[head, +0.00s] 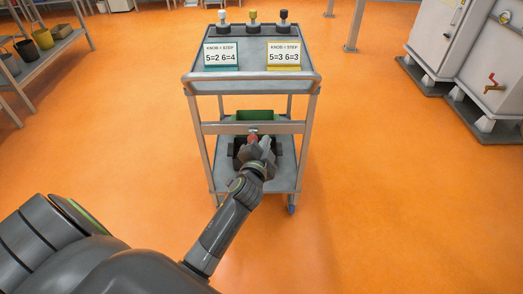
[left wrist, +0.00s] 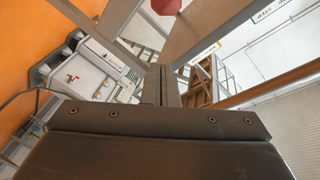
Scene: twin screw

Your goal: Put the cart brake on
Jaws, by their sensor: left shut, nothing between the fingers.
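The grey cart (head: 190,83) stands upright in the middle of the head view, with its near side facing me. A small red part (head: 252,137) shows at the middle of its lower crossbar; I cannot tell for sure that it is the brake. My left gripper (head: 262,145) is shut and empty just in front of the crossbar, close to the red part. I cannot tell whether they touch. In the left wrist view, the shut fingers (left wrist: 161,86) point up past the cart's grey bars, and a red piece (left wrist: 166,5) shows at the top edge. My right gripper is not in view.
The cart top bears a teal-edged card (head: 221,57), a yellow-edged card (head: 284,57) and three knobs. A green bin (head: 254,115) sits inside the cart below. A shelf (head: 70,40) stands left and grey cabinets (head: 440,35) right. Orange floor around the cart is clear.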

